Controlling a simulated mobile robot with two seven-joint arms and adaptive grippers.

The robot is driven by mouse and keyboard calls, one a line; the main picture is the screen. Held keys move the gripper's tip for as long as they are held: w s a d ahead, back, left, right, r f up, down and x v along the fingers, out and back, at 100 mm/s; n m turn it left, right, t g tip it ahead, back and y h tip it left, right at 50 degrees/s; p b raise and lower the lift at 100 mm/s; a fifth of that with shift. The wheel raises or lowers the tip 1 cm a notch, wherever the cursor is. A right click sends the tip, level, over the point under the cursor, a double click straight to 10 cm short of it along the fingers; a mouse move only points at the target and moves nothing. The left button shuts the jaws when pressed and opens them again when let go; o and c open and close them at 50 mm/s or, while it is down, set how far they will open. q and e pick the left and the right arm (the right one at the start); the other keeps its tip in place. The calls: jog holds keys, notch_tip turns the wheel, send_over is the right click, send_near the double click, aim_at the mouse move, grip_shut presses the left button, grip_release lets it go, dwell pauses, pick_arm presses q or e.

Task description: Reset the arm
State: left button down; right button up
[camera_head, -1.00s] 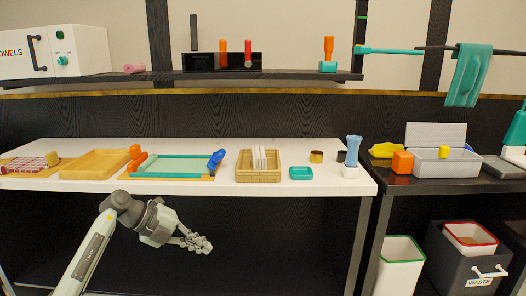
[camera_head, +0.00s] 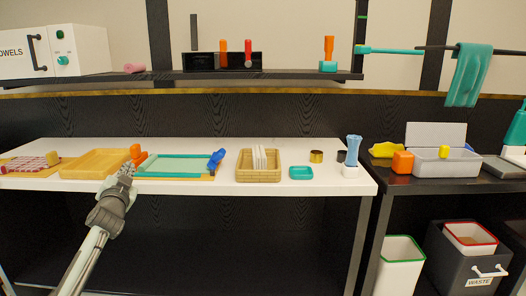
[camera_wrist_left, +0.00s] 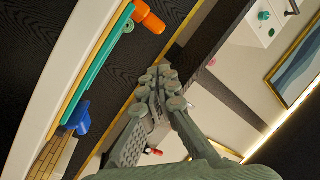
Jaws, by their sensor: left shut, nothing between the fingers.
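My left arm comes in from the bottom left in the head view. My left gripper (camera_head: 127,169) points up at the front edge of the white table, in front of the gap between the wooden tray (camera_head: 85,169) and the teal frame (camera_head: 170,174). In the left wrist view the gripper fingers (camera_wrist_left: 160,88) are together with nothing between them. An orange-handled piece (camera_head: 136,152) shows just behind the fingertips; in the wrist view it is at the upper left (camera_wrist_left: 148,17), apart from the fingers. My right gripper is not in view.
The white table (camera_head: 222,187) also bears a woven basket (camera_head: 258,176), a teal dish (camera_head: 301,173) and a blue brush (camera_head: 353,148). A dark shelf (camera_head: 290,76) runs above. Bins (camera_head: 400,262) stand at the lower right. The space before the table's middle is clear.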

pick_arm(q)
jog(key=s+d+f+n+g+h, duration=0.1)
jog(key=s+f+g, duration=0.2)
jog(key=s+f, duration=0.55)
jog(key=s+d+f+n+g, duration=0.1)
jog(key=s+f+g, duration=0.25)
jog(key=f, duration=1.05)
jog(key=s+d+f+n+g+h, duration=0.15)
jog(key=s+f+g, duration=0.3)
jog(key=f, duration=0.65)
jog(key=s+d+f+g, duration=0.1)
jog(key=s+d+f, duration=0.1)
jog(key=s+f, duration=0.5)
jog(key=s+d+f+g, duration=0.2)
jog(key=s+f, duration=0.5)
jog(key=s, duration=1)
jog(key=s+d+f+g, duration=0.2)
jog(key=s+d+f, duration=0.2)
jog(key=s+f, duration=0.3)
jog(key=s, duration=0.5)
jog(key=shift+s+d+f+h, duration=0.15)
jog(key=shift+s+h, duration=0.1)
jog(key=shift+h, duration=0.1)
jog(key=shift+m, duration=0.25)
